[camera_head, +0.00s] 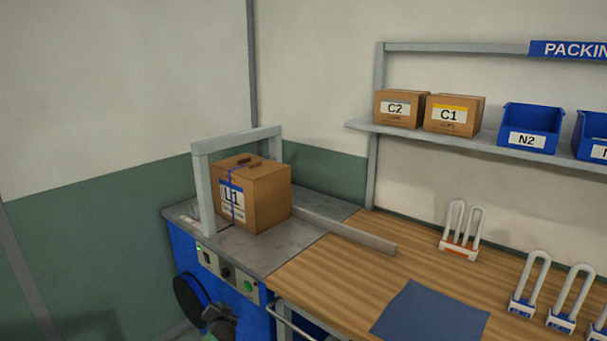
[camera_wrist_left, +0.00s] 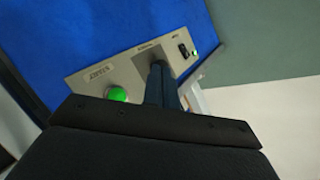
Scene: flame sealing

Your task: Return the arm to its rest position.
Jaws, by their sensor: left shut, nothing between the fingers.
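My left gripper (camera_head: 220,318) is low at the bottom of the head view, in front of the blue machine body and below its control panel. In the left wrist view its dark fingers (camera_wrist_left: 160,82) are together with nothing between them, pointing at the panel. The panel (camera_wrist_left: 135,75) has a lit green button (camera_wrist_left: 117,94) and a small black switch with a green light (camera_wrist_left: 186,50). The fingers overlap the panel's middle in that view; I cannot tell whether they touch it. My right gripper is not in view.
A cardboard box L1 (camera_head: 266,198) with a purple strap stands on the machine's grey top (camera_head: 235,245), under a metal arch (camera_head: 203,190). A black reel (camera_head: 187,298) is left of my gripper. The wooden bench (camera_head: 335,275) is to the right, with a blue mat (camera_head: 430,315).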

